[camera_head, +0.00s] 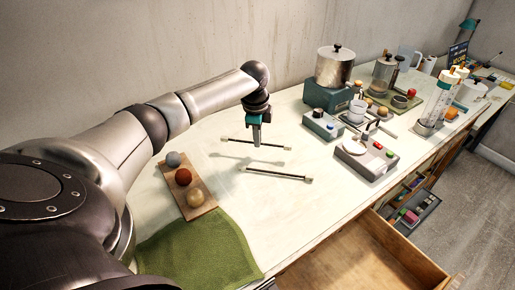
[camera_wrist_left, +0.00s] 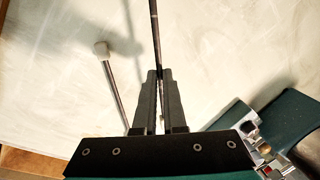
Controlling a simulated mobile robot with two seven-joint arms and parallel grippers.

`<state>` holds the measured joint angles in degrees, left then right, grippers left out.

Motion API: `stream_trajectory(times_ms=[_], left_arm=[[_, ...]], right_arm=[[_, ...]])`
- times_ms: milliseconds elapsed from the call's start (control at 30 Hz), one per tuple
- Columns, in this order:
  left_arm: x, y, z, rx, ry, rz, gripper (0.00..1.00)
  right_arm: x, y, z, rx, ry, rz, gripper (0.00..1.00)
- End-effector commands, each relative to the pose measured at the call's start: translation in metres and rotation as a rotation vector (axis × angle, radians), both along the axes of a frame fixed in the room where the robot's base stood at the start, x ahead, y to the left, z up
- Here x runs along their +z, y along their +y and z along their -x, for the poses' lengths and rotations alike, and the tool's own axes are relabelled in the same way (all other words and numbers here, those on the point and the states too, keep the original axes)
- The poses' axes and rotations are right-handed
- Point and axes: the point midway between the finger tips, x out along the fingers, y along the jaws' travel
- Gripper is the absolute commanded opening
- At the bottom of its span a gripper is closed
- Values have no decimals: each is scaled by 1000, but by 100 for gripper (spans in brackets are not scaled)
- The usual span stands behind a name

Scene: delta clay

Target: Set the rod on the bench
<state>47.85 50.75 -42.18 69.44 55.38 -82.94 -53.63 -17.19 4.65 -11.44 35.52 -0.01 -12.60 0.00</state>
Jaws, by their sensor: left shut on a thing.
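My left gripper (camera_head: 257,144) is shut on a thin dark rod (camera_head: 238,141) with pale end caps, gripped near its middle. The held rod is roughly level and a little above the bench (camera_head: 325,195), with a shadow on the surface below it. In the left wrist view the rod (camera_wrist_left: 154,35) runs up from between the fingertips (camera_wrist_left: 160,75). A second rod (camera_head: 277,174) with pale ends lies on the bench in front of the held one. Its white end cap (camera_wrist_left: 101,48) shows left of the fingers in the wrist view. My right gripper is not in view.
A wooden board (camera_head: 187,188) with three balls and a green cloth (camera_head: 200,252) lie on the left. A scale-like device (camera_head: 366,154), a control box (camera_head: 323,124) and a metal pot (camera_head: 335,66) stand on the right. An open drawer (camera_head: 345,257) juts out in front.

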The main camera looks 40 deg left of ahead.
Motion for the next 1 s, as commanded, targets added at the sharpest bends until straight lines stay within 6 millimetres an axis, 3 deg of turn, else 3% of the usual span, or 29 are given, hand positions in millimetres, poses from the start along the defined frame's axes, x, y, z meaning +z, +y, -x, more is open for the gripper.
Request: stream_trajectory(times_ms=[33,200,600,633,867,1000], left_arm=[[-13,0,1,0,4,0,0],[-35,0,1,-1,2,0,0],[-39,0,0,0,0,-1,0],[-39,0,0,0,0,-1,9],[-38,0,0,0,0,-1,35],[-38,0,0,0,0,-1,38]], right_arm=[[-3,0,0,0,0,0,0],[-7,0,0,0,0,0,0],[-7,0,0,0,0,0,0],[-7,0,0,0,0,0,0],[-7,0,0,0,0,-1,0],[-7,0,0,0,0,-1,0]])
